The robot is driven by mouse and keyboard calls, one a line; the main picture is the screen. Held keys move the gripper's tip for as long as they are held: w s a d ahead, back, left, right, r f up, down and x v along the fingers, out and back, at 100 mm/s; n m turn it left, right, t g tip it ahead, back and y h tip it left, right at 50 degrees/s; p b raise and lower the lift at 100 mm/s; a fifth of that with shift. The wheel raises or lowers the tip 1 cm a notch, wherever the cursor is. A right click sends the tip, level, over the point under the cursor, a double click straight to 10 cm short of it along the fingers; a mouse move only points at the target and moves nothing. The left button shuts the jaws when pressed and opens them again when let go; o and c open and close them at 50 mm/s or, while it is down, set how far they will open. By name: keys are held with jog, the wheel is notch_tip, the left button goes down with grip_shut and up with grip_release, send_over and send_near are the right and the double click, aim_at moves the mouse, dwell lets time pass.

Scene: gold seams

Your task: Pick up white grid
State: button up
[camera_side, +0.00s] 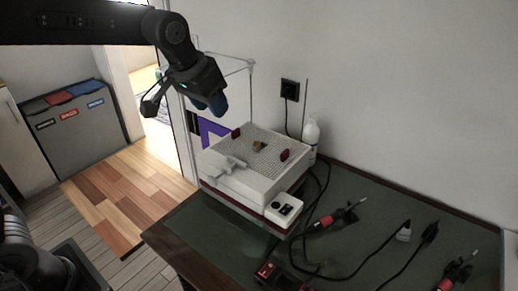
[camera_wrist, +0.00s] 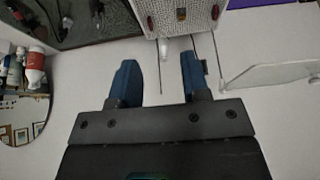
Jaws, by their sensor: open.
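The white grid (camera_side: 239,150) is a flat perforated plate on top of a white box-like unit on the green table. Two dark red pieces and a small brownish-gold piece sit on it. Part of the grid also shows at the top edge of the wrist view (camera_wrist: 196,24); the rest is cut off there. My gripper (camera_side: 217,104) is above and apart from the grid, toward its back left in the side view. In the wrist view my gripper's blue fingers (camera_wrist: 159,80) are spread with nothing between them.
A white control box (camera_side: 284,208) is at the unit's front right corner. A white bottle (camera_side: 311,133) stands behind it. Cables and red-handled tools (camera_side: 335,218) lie on the right of the green table (camera_side: 375,205). A clear panel (camera_wrist: 265,75) shows right of my fingers.

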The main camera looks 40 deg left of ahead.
jog(key=w+d+f, duration=0.2)
jog(key=w+f, duration=0.1)
jog(key=w, duration=0.5)
send_near(283, 153)
jog(key=x, duration=0.9)
jog(key=shift+f, duration=0.1)
grip_shut()
